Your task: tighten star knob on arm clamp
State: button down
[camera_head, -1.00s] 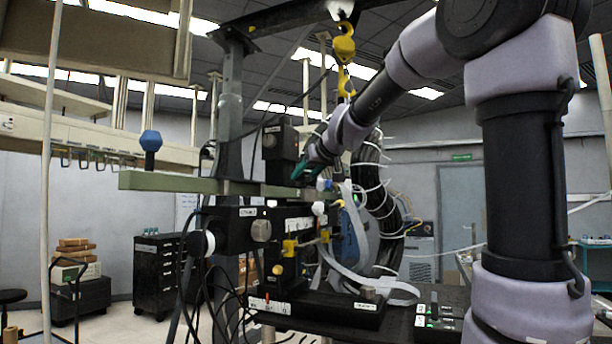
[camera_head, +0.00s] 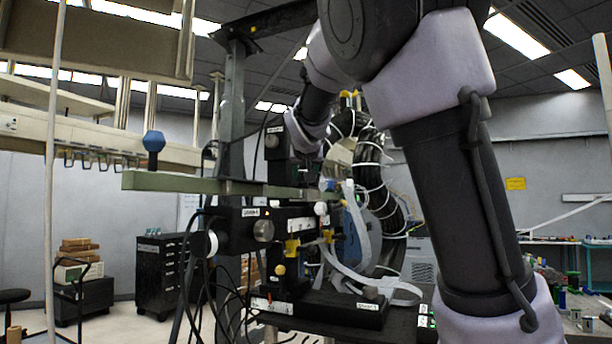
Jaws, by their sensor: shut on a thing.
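My gripper (camera_head: 308,150) is at the black clamp block (camera_head: 274,143) on the long green bar (camera_head: 215,187), on its right side. My wrist and forearm reach down to it from the upper right. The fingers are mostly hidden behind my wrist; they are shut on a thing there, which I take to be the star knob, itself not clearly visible. A round grey knob shows on the block's near face. A blue faceted knob (camera_head: 153,141) on a dark stem stands upright at the bar's left end, far from my gripper.
Below the bar is a black stage (camera_head: 240,229) with yellow fittings on a dark bench. A ribbed cable coil (camera_head: 375,185) with white ties is close behind my wrist. A grey upright post (camera_head: 231,110) stands left of the clamp. Loose cables hang below the stage.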

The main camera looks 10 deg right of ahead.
jog(key=shift+w+a+m+g+h, duration=0.15)
jog(key=shift+m+g+h, duration=0.65)
jog(key=shift+m+h, duration=0.85)
jog(key=shift+w+a+m+g+h, duration=0.15)
jog(key=shift+m+g+h, duration=0.65)
jog(key=shift+m+h, duration=0.8)
jog(key=shift+s+a, duration=0.1)
jog(key=shift+c, duration=1.4)
grip_release()
jog(key=n+t+y, duration=0.2)
jog(key=n+y, duration=0.2)
jog(key=shift+s+d+n+t+y, duration=0.2)
jog(key=shift+d+n+t+y, duration=0.05)
jog(key=shift+n+t+y, duration=0.15)
jog(key=shift+d+n+t+y, duration=0.2)
jog(key=shift+n+t+y, duration=0.1)
jog(key=shift+n+y, duration=1.6)
jog(key=shift+n+y, duration=0.35)
jog(key=shift+y, duration=0.3)
